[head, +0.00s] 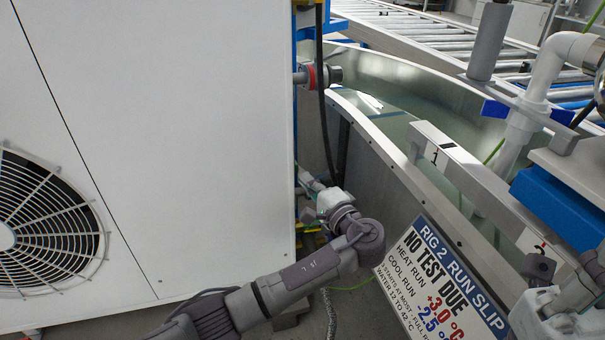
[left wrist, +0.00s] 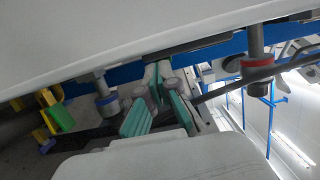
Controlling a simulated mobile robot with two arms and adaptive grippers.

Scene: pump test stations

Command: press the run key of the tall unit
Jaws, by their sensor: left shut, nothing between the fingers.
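The tall unit (head: 170,130) is a large white cabinet with a round fan grille (head: 45,225), filling the left of the head view. Its panel also crosses the top of the left wrist view (left wrist: 120,35). I cannot make out a run key in either view. My left gripper (head: 308,183) is beside the cabinet's right edge, low down, partly hidden by its own wrist. In the left wrist view its teal-padded fingers (left wrist: 158,95) are shut and empty, near the pipework. A white and dark part at the lower right seems to be my right gripper (head: 555,312); its fingers are not clear.
A red-ringed pipe stub (head: 315,75) sticks out of the cabinet's side. A metal-walled water tank (head: 385,150) lies to the right. A run slip sign (head: 440,285) stands near my left forearm.

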